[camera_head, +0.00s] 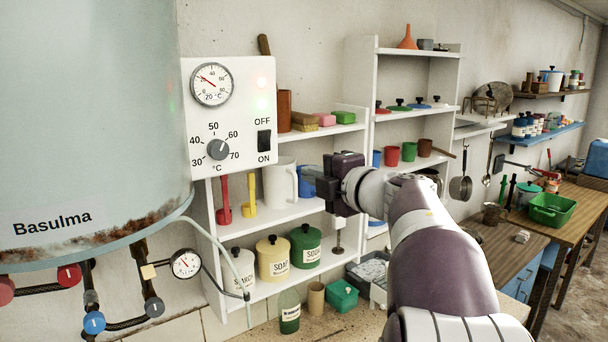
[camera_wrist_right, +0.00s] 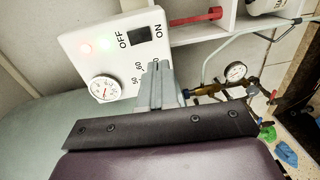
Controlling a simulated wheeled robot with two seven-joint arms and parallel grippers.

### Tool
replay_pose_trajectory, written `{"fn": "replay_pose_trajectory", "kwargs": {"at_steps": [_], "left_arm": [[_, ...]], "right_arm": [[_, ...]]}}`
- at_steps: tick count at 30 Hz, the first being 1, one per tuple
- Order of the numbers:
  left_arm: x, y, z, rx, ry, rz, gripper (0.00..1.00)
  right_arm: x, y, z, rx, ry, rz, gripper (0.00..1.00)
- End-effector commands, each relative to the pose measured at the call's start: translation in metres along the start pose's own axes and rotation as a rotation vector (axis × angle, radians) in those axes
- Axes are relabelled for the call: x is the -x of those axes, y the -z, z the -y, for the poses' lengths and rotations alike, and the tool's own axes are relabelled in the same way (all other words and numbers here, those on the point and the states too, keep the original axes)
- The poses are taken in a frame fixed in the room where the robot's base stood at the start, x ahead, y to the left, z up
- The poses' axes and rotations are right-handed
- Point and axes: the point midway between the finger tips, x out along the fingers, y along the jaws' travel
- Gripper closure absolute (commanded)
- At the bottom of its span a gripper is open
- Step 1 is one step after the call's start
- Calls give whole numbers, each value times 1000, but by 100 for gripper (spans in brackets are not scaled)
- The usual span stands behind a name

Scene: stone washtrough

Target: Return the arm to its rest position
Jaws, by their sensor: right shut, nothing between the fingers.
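My right arm (camera_head: 440,255) reaches in from the lower right of the head view. Its right gripper (camera_head: 314,184) points left, in front of the shelves and to the right of the white control panel (camera_head: 236,78). In the wrist view the fingers (camera_wrist_right: 156,84) are together with nothing between them. They overlap the panel's lower part in that picture, hiding part of the temperature scale; I cannot tell the gap. The panel bears a gauge (camera_head: 212,84), a knob (camera_head: 217,149) and a black OFF/ON switch (camera_head: 264,141). My left gripper is not in view.
The water tank (camera_head: 90,110) stands at the left, with valves and a small gauge (camera_head: 186,263) below. White shelves (camera_head: 345,128) with jars, mugs and a white jug (camera_head: 280,182) lie behind the gripper. A wooden table (camera_head: 575,200) with a green crate (camera_head: 551,209) is at right.

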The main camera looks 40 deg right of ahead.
Motion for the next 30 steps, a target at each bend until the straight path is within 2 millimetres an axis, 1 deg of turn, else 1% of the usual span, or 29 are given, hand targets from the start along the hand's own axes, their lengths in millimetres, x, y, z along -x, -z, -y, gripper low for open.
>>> {"fn": "replay_pose_trajectory", "kwargs": {"at_steps": [14, 16, 17, 18, 19, 20, 21, 22, 23, 24, 26, 27, 29, 30], "left_arm": [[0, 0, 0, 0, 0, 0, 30], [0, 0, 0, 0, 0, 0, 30], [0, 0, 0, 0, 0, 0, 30], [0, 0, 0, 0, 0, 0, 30], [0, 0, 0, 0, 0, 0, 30], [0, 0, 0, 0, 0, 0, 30], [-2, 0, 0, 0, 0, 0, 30], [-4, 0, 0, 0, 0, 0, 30], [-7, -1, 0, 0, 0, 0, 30], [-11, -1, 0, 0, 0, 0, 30], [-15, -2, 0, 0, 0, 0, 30], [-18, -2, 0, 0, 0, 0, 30], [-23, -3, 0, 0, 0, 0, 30], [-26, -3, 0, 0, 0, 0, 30]], "right_arm": [[0, 0, 0, -1, 1, -1, 100], [0, -3, 0, -4, 2, 12, 100], [0, -8, -1, -12, -4, 36, 100], [1, -20, -3, -54, -25, 96, 100], [2, -34, 2, -124, -43, 164, 100], [5, -51, 12, -220, -61, 247, 100], [9, -71, 38, -378, -68, 366, 100], [10, -79, 67, -509, -55, 448, 100], [9, -81, 99, -634, -29, 520, 100], [10, -75, 142, -783, 24, 604, 100], [13, -55, 201, -967, 123, 709, 100], [17, -37, 239, -1069, 200, 770, 100], [27, -3, 292, -1195, 329, 856, 100], [36, 22, 324, -1265, 422, 910, 100]]}}
